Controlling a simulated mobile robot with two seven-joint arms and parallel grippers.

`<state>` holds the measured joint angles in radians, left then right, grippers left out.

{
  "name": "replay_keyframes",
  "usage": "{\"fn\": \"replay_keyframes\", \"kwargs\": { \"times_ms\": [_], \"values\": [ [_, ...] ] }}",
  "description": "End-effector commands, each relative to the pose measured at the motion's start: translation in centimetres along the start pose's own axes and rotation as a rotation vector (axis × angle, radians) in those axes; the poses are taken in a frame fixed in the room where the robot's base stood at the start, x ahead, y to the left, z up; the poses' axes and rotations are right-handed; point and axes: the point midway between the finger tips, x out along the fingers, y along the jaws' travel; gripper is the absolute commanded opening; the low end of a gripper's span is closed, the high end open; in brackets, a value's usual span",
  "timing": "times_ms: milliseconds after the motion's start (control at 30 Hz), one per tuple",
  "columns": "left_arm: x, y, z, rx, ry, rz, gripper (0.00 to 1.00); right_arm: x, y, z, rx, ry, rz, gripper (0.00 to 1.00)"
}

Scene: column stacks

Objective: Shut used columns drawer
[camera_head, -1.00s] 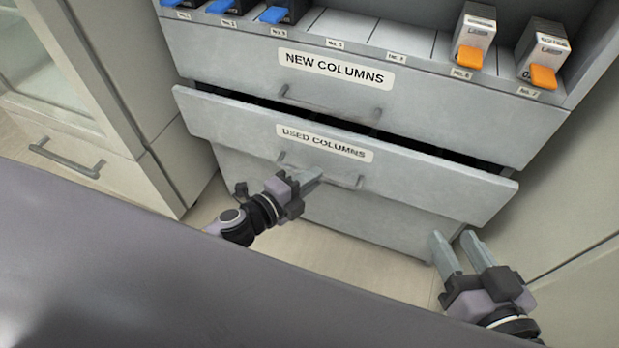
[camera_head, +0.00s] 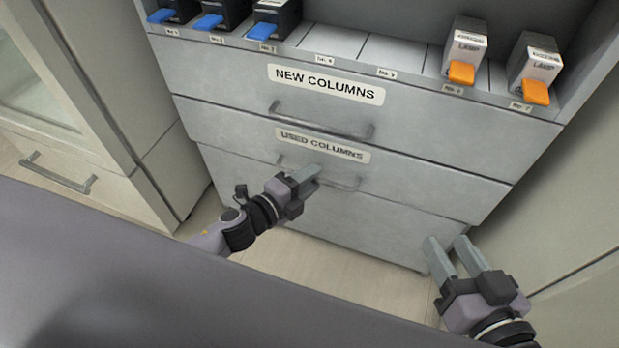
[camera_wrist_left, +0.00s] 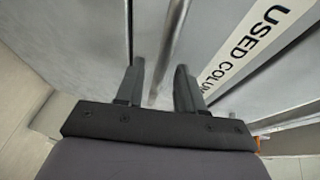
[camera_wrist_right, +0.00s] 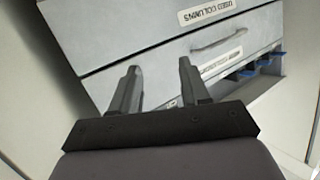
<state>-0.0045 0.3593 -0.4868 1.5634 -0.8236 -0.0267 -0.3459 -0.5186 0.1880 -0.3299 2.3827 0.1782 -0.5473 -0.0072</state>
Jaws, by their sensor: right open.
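The used columns drawer (camera_head: 430,186) is the grey labelled front below the new columns drawer. Contact cannot be told. My right gripper (camera_head: 452,252) is open and empty, low in front of the cabinet's right side; the drawer front also shows in the right wrist view (camera_wrist_right: 125,35).
The new columns drawer (camera_head: 430,133) above is shut. On the shelf stand boxes with blue tabs (camera_head: 275,22) at left and orange tabs (camera_head: 463,50) at right. A cabinet with a handle (camera_head: 58,177) is at left. Floor (camera_head: 330,285) is clear between my grippers.

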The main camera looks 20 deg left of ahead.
Motion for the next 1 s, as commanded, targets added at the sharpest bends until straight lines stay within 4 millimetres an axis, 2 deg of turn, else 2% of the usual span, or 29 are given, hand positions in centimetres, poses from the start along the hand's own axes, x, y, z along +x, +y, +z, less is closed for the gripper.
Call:
{"fn": "replay_keyframes", "kwargs": {
  "times_ms": [300,500,700,1000],
  "values": [
    [-4.0,-0.1,0.0,-0.001,-0.001,0.003,0.38,0.3,-0.5,0.0,0.048,-0.033,-0.018,0.46],
    [-6.0,-0.1,0.0,-0.001,-0.001,0.001,0.38,0.7,-0.8,-0.4,0.071,-0.037,-0.030,0.46],
    [-6.7,-0.1,0.1,0.001,-0.001,-0.001,0.38,0.8,-0.8,0.0,0.079,-0.048,-0.033,0.46],
    [-6.7,-0.1,0.1,0.001,-0.001,0.000,0.38,0.8,-0.8,0.1,0.079,-0.050,-0.034,0.46]
  ]
}}
